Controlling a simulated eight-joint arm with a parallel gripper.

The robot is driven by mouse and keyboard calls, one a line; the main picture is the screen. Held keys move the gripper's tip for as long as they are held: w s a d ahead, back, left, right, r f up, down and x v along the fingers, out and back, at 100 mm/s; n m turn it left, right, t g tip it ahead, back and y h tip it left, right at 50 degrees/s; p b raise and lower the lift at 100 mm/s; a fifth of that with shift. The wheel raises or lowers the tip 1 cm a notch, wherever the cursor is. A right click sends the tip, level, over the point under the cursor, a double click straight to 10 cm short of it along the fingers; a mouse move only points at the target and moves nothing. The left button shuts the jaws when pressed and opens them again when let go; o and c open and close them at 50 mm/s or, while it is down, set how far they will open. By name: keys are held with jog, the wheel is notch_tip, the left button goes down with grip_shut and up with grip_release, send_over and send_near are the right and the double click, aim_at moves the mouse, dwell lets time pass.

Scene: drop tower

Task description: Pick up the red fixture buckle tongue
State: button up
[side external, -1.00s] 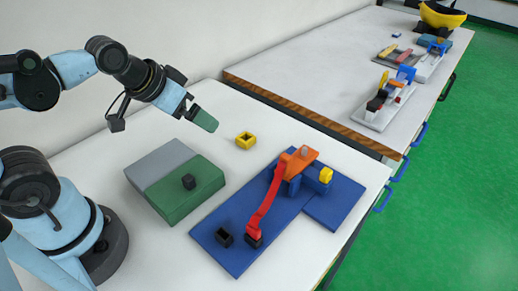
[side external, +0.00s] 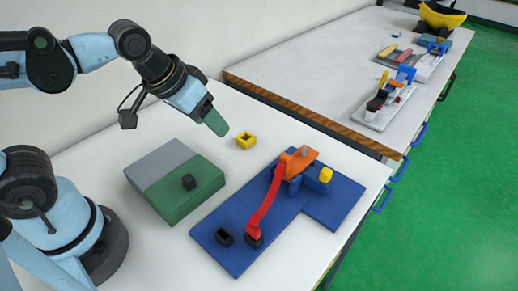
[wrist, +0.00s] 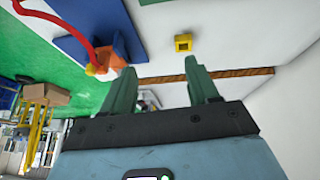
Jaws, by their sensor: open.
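The red strap piece (side external: 265,204), the red part of the fixture, runs from the orange block (side external: 300,160) down to a black end piece (side external: 254,238) on the blue baseplate (side external: 225,258). An open-topped black socket (side external: 224,239) stands left of that end, apart from it. My gripper (side external: 217,125) is up and to the left of the strap, in the air, with nothing between its fingers. In the wrist view my gripper's fingers (wrist: 160,68) are spread apart. The red strap (wrist: 80,35) shows there at the upper left, with its black end out of view.
A small yellow hollow block (side external: 245,141) stands on the white table near my gripper. A green and grey block (side external: 190,200) with a black knob lies left of the baseplate. A second bench (side external: 310,75) with more fixtures stands behind.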

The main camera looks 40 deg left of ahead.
jog(key=s+d+r+g, duration=0.15)
jog(key=d+g, duration=0.25)
jog(key=d, duration=0.7)
jog(key=g, duration=0.2)
send_over(253, 227)
jog(key=shift+y, duration=0.4)
jog(key=shift+f, duration=6.1)
jog(key=c, duration=0.9)
